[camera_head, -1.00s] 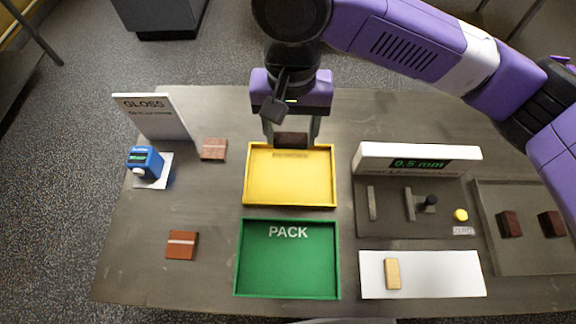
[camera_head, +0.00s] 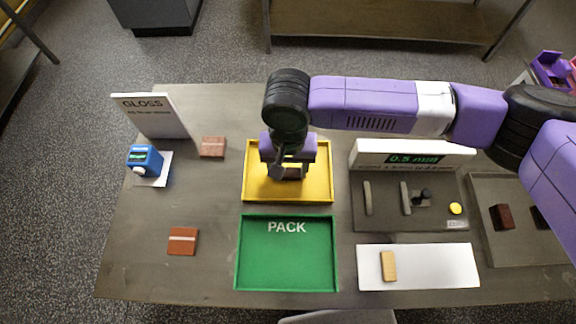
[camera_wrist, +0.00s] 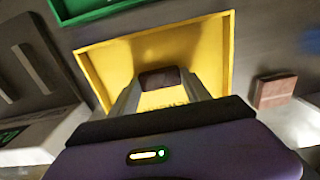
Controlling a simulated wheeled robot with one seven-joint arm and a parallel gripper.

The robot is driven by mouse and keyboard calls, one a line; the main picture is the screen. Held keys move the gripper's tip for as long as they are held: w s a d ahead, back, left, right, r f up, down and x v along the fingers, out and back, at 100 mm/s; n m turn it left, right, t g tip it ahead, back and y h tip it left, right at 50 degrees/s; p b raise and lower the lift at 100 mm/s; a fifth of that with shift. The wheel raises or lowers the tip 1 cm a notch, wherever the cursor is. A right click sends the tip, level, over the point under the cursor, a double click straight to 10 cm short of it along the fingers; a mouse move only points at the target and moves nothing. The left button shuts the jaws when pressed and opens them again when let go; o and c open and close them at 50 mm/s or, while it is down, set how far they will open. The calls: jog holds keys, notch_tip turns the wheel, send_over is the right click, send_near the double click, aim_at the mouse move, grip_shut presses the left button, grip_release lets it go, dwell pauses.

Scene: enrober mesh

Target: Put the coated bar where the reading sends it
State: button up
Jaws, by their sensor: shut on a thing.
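My gripper (camera_head: 290,172) is over the yellow tray (camera_head: 256,194), shut on a dark brown coated bar (camera_head: 292,174). In the wrist view the bar (camera_wrist: 160,78) sits between the two fingers, with the yellow tray (camera_wrist: 215,55) behind it. I cannot tell whether the bar touches the tray floor. Lettering on the tray is mostly hidden. The gauge display (camera_head: 414,159) reads 0.5 mm in green; the small print under it is not legible. The green tray (camera_head: 287,262) marked PACK lies empty in front of the yellow one.
A GLOSS sign (camera_head: 152,115) and a blue meter (camera_head: 144,160) stand at left. Brown bars lie at left (camera_head: 213,146) and front left (camera_head: 183,241). A pale bar (camera_head: 389,266) lies on a white sheet (camera_head: 440,268). A grey tray (camera_head: 520,240) at right holds dark bars.

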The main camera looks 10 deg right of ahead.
aim_at(288, 172)
jog(key=shift+f, duration=0.2)
jog(key=o, duration=1)
jog(key=shift+r, duration=0.15)
notch_tip(288, 172, up, 12)
jog(key=shift+b, duration=0.5)
